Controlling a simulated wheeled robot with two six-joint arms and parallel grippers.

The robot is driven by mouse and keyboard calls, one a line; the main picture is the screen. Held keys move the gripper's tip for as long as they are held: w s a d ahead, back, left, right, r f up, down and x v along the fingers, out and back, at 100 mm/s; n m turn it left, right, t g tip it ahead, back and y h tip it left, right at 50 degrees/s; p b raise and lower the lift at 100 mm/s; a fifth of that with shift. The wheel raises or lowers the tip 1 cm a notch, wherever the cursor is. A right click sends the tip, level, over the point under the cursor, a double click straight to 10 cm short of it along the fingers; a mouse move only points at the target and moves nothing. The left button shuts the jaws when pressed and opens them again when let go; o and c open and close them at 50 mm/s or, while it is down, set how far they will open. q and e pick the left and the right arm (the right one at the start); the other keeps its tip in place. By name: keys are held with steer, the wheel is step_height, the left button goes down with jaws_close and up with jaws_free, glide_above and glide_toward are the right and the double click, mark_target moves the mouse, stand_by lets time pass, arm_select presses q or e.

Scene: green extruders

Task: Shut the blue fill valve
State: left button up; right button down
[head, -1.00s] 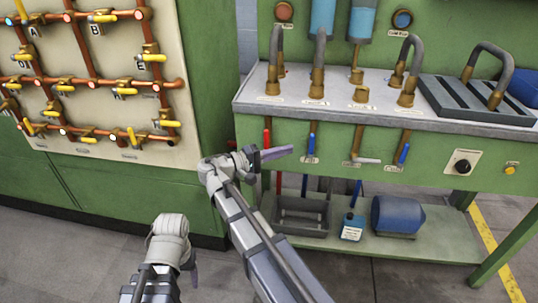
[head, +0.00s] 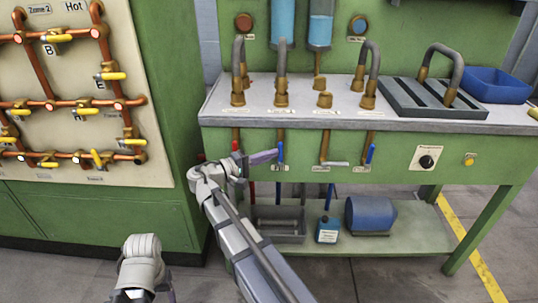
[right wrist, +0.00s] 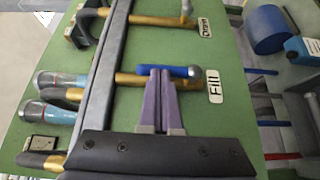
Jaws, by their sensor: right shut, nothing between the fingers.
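The blue fill valve handle (head: 280,152) is on a pipe at the bench's green front. In the right wrist view the blue handle (right wrist: 180,72) lies in line with its brass pipe (right wrist: 135,79), beside the "Fill" label (right wrist: 215,86). My right gripper (head: 272,156) is shut and empty, its purple fingertips right at the handle's left side. In the right wrist view the fingertips (right wrist: 155,72) are at the handle's pipe end; whether they touch it is unclear. My left gripper (head: 169,287) is low at the bottom left, its fingers mostly hidden.
To the right are a grey drain handle (head: 336,163) and another blue handle (head: 370,153); a red handle (head: 235,146) is to the left. The bench top (head: 345,112) overhangs them. A tray, bottle and blue cylinder (head: 369,215) sit on the lower shelf. A pipe panel (head: 75,80) stands at left.

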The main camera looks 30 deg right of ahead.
steer(key=s+d+m+t+y+p, duration=0.1)
steer(key=d+y+p, duration=0.1)
steer(key=p, duration=0.3)
steer(key=s+d+m+t+y+p, duration=0.1)
steer(key=d+m+y+p, duration=0.1)
steer(key=y+p, duration=0.3)
steer(key=s+d+m+t+y+p, duration=0.1)
steer(key=m+y+p, duration=0.1)
steer(key=y+p, duration=0.2)
steer(key=shift+s+d+f+p, duration=0.15)
steer(key=shift+s+d+p, duration=0.2)
steer(key=shift+p, duration=0.75)
steer(key=shift+d, duration=0.15)
steer(key=shift+r+p, duration=0.8)
steer(key=shift+r, duration=0.05)
